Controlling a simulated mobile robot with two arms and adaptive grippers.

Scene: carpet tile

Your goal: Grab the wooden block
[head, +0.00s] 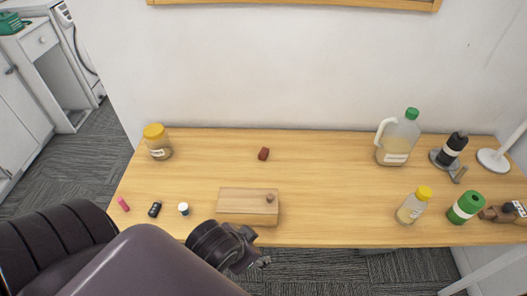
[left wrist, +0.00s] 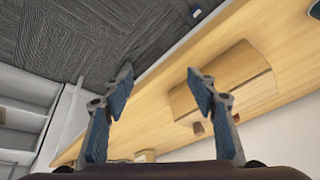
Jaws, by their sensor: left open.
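A light wooden box-shaped block (head: 240,201) lies near the table's front edge. It also shows in the left wrist view (left wrist: 240,72). A small brown piece (head: 270,198) sits at its right end in the head view. A small reddish-brown block (head: 263,154) lies farther back on the table. My left gripper (head: 258,250) is just in front of the table's front edge, close to the light block's near right side and apart from it. In the left wrist view its fingers (left wrist: 160,78) are spread with nothing between them. My right gripper is out of view.
A yellow-lidded jar (head: 158,146) stands at the back left. A pink item (head: 123,204), a black item (head: 155,209) and a white-topped item (head: 183,209) lie left of the block. A jug (head: 397,143), a bottle (head: 412,207) and a green container (head: 465,208) stand right.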

